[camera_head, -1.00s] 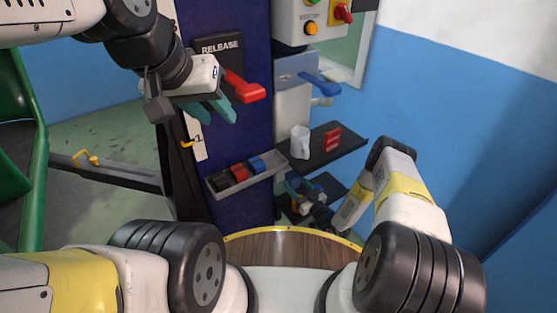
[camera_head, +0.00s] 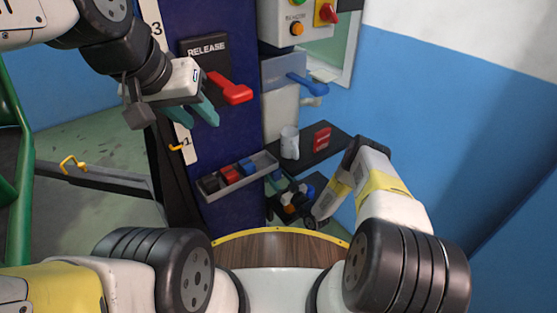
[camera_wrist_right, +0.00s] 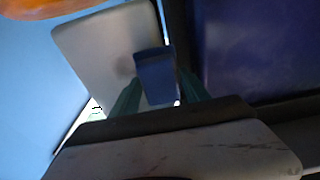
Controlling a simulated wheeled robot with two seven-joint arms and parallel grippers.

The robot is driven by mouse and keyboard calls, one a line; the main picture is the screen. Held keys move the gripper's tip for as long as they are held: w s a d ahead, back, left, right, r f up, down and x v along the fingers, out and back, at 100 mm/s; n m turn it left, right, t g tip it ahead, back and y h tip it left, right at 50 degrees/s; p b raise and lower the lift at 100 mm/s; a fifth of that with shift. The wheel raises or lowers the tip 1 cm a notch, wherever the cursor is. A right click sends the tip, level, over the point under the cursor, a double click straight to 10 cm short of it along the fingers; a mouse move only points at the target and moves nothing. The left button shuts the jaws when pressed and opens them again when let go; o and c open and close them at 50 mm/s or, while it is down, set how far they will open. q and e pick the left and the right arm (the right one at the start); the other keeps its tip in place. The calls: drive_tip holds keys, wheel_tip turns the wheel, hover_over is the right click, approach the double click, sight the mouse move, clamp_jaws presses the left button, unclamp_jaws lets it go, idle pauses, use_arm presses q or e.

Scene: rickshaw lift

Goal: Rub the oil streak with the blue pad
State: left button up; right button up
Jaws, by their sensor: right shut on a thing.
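My right gripper (camera_wrist_right: 160,92) is shut on a blue block, which I take for the blue pad (camera_wrist_right: 155,76), between teal fingers in the right wrist view. Behind the pad is a pale grey plate (camera_wrist_right: 92,48) with a faint dark smudge (camera_wrist_right: 125,66); I cannot tell whether this is the oil streak or whether the pad touches the plate. In the head view my right gripper (camera_head: 283,184) is low, beside the tray's right end and below the shelf; the pad is not clear there. My left gripper (camera_head: 194,113) is open and empty, close to the red release lever (camera_head: 232,90).
A grey tray (camera_head: 222,192) on the dark blue column holds black, red and blue blocks. A dark shelf (camera_head: 322,150) carries a white mug (camera_head: 289,142) and a red item (camera_head: 321,138). A blue-handled lever (camera_head: 306,84) and a button box (camera_head: 290,18) are above. A blue wall is at the right.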

drive_tip(key=shift+x, duration=1)
idle(0.5)
drive_tip(key=shift+f, duration=0.1)
